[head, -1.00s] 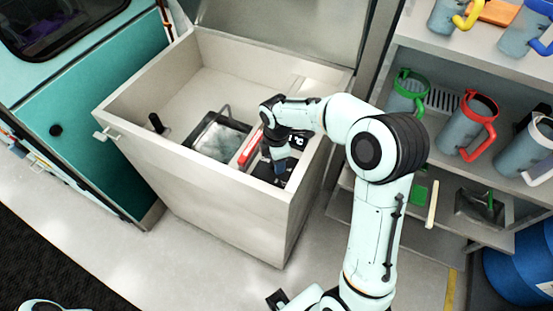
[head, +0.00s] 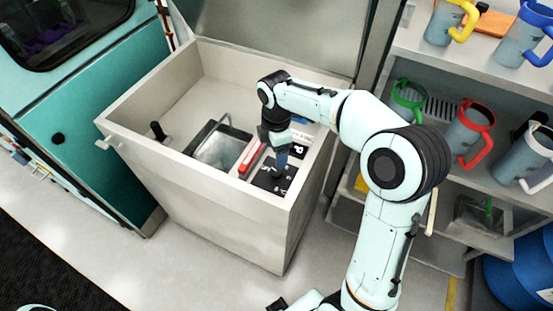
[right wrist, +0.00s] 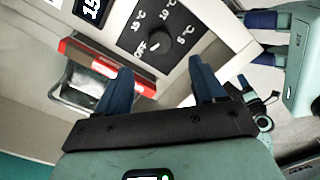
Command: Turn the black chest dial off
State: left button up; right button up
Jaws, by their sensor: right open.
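The black dial (right wrist: 155,42) is a round knob with a white pointer mark on a black panel with temperature markings, in the right wrist view. In the head view the black panel (head: 266,184) lies inside the near right corner of the pale chest (head: 215,205); my gripper partly hides it. My right gripper (head: 281,168) is over the panel, pointing down. In the right wrist view its dark blue fingers (right wrist: 160,78) are apart and empty, with the dial beyond and between them. I see no contact with the dial. My left gripper does not show.
A red object (head: 251,158) and a metal-framed bin (head: 220,145) lie left of the panel inside the chest. A small display (head: 299,151) sits behind the panel. The chest lid (head: 280,35) stands open. A shelf with several mugs (head: 468,130) is at the right.

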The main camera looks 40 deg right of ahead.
notch_tip(320, 180, up, 4)
jog(key=shift+f, duration=0.1)
dwell(0.7)
